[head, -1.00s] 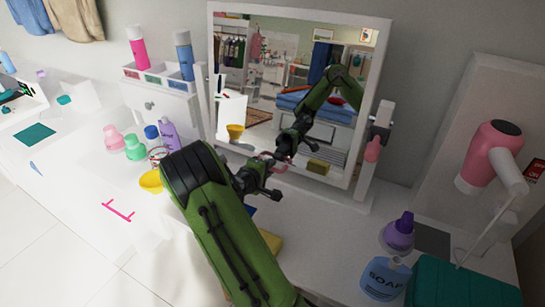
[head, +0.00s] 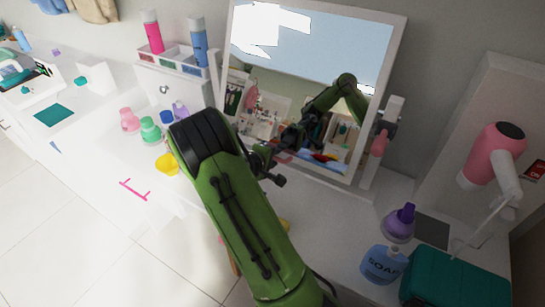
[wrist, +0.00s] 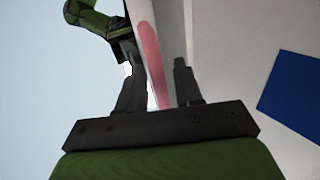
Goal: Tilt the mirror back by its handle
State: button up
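The mirror (head: 310,75) stands in a white frame on the counter, tilted, its glass showing a bright pale area and my arm. Its pink handle (wrist: 149,45) shows as a pink strip along a pale edge in the wrist view. My gripper (wrist: 157,75) has its two dark fingers standing apart, one on either side of the pink strip, with a narrow gap beside the right finger. In the head view my gripper (head: 265,160) is in front of the lower part of the mirror.
A pink hair dryer (head: 492,155) stands at the right. A purple-capped bottle (head: 399,225), a blue soap bottle (head: 383,265) and a teal box (head: 455,282) are at the front right. Small bottles and a yellow cup (head: 167,164) are left of my arm.

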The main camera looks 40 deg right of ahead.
jog(key=p+v, duration=0.2)
jog(key=v, duration=1.3)
jog(key=shift+a+r+p, duration=0.25)
jog(key=shift+p, duration=0.05)
jog(key=shift+s, duration=0.15)
jog(key=s+a+r+m+t+y+p, duration=0.2)
jog(key=s+a+r+m+y+p, duration=0.1)
jog(key=s+a+r+y, duration=0.8)
jog(key=s+a+r+p, duration=0.1)
jog(key=s+a+r, duration=0.4)
jog(key=s, duration=0.3)
jog(key=shift+a+r, duration=0.25)
jog(key=shift+a, duration=0.1)
